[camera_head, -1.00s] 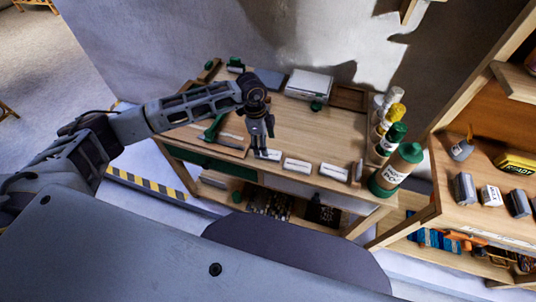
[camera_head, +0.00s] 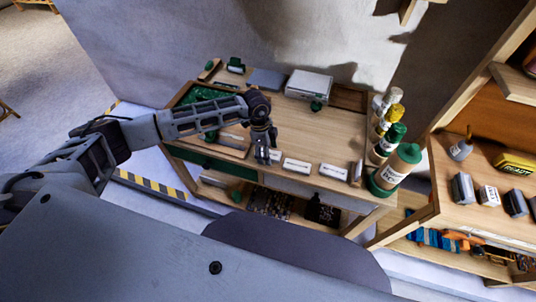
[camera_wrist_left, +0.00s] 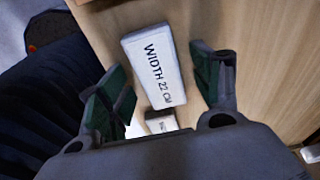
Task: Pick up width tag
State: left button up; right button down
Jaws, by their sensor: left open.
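The width tag (camera_wrist_left: 154,66) is a white block printed "WIDTH 22 CM" in the left wrist view. It lies on the wooden table top between the two green-padded fingers of my left gripper (camera_wrist_left: 160,88). The gripper is open, with a gap between the tag and each finger. In the head view my left gripper (camera_head: 265,157) points down at the table's front edge and covers most of this tag. My right gripper is not in view.
Two more white tags, one middle (camera_head: 297,166) and one right (camera_head: 333,171), lie along the front edge. Bottles (camera_head: 394,168) stand at the table's right end. A green mat (camera_head: 203,96) lies at the left. The table's centre is clear.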

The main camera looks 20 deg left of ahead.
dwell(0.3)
pick_arm(q)
jog(key=c, duration=0.9)
jog(key=shift+c, duration=0.2)
jog(key=shift+r, duration=0.2)
